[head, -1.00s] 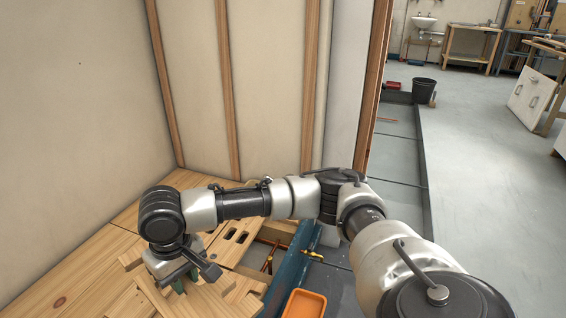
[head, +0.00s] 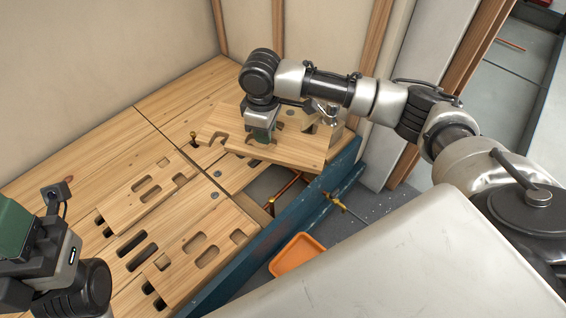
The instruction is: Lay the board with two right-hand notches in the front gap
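My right gripper (head: 262,138) reaches down onto a light wooden board (head: 292,149) and appears shut on it. The board seems raised over the floor near the blue beam. An open notch shows at its left end; the gripper hides part of its middle, so I cannot tell its full notch pattern. An open gap (head: 266,184) with copper pipes lies in front of this board, beside the blue beam. My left gripper (head: 40,255) is only partly in view at the lower left, away from the boards; its fingertips cannot be made out.
Several slotted boards lie on the floor, one in the middle (head: 143,196) and one in front (head: 205,249). The blue beam (head: 240,262) edges the floor. An orange tray (head: 297,255) sits beyond it. Wall studs (head: 378,52) stand behind my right arm.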

